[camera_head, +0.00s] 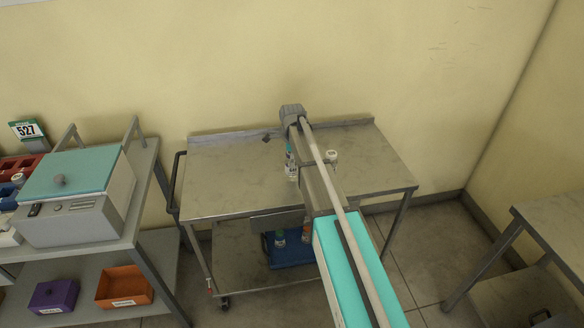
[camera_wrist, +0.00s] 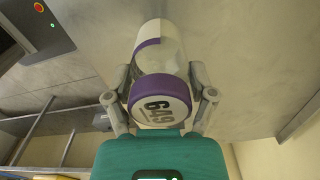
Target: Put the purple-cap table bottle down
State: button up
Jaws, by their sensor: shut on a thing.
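The purple-cap bottle (camera_wrist: 160,52) is in the wrist view, between the two fingers of my gripper (camera_wrist: 160,82). It has a clear body, a white label and a purple-rimmed white cap with a dark printed number. My gripper is shut on it, one finger on each side. The grey metal table (camera_head: 232,178) stands against the wall, with my arm reaching over it. In the head view I cannot make out my fingers or the held bottle. Whether the bottle's base touches a surface cannot be told.
A teal-capped bottle (camera_head: 291,162) and a white-capped bottle (camera_head: 331,157) stand on the table, close to my arm. A teal-lidded device (camera_head: 75,195) stands on the left bench. A dark device with a red button (camera_wrist: 38,8) shows in the wrist view.

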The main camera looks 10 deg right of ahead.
jog(key=shift+f+b, duration=0.9)
jog(key=shift+f, duration=0.35)
jog(key=shift+f, duration=0.15)
jog(key=o, duration=1.1)
jog(key=shift+r, duration=0.2)
notch_tip(320, 180, up, 12)
jog(key=p, duration=1.2)
